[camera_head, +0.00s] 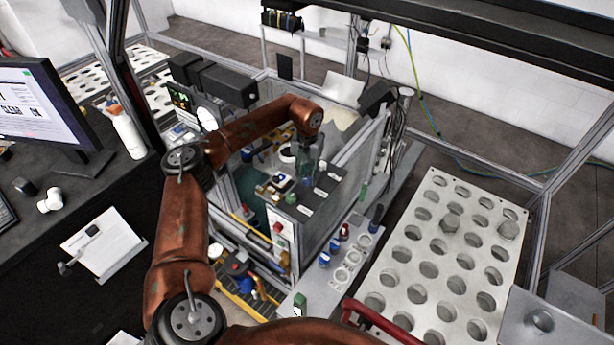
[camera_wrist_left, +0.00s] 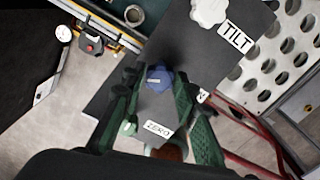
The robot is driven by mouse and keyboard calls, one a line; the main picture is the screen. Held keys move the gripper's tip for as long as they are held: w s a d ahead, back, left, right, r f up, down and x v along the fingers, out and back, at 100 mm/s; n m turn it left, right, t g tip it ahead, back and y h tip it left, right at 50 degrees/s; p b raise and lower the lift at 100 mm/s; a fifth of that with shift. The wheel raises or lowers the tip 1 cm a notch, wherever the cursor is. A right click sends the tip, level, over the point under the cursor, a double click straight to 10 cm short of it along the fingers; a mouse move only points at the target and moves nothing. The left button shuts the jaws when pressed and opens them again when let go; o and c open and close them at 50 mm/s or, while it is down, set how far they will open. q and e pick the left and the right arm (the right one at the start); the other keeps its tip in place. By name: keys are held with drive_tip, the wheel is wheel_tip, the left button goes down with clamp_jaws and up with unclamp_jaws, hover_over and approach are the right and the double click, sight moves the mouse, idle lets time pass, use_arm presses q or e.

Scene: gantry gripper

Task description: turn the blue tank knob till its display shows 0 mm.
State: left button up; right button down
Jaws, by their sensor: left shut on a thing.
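The blue knob (camera_wrist_left: 158,78) sits on a dark panel (camera_wrist_left: 195,55) in the left wrist view. The green fingers of my left gripper (camera_wrist_left: 158,86) are shut on it, one on each side. In the head view my left gripper (camera_head: 311,160) points down at the tank's top panel, and the knob is hidden there. A white knob (camera_wrist_left: 208,10) stands by the TILT label (camera_wrist_left: 236,37), and a ZERO label (camera_wrist_left: 158,130) lies nearer the wrist. I cannot make out a mm reading in either view. My right gripper is not in view.
A small screen (camera_head: 181,98) stands behind my left arm. A white plate with round holes (camera_head: 432,240) is at the right, beside a grey strip with small coloured knobs (camera_head: 325,258). A computer monitor (camera_head: 38,100) is at the left. Metal frame posts surround the tank.

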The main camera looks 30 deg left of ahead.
sight(307, 179)
use_arm(q)
drive_tip(key=shift+r, duration=0.1)
idle(0.4)
drive_tip(key=o, duration=1.1)
drive_tip(key=shift+o, duration=0.2)
wheel_tip(307, 179, up, 12)
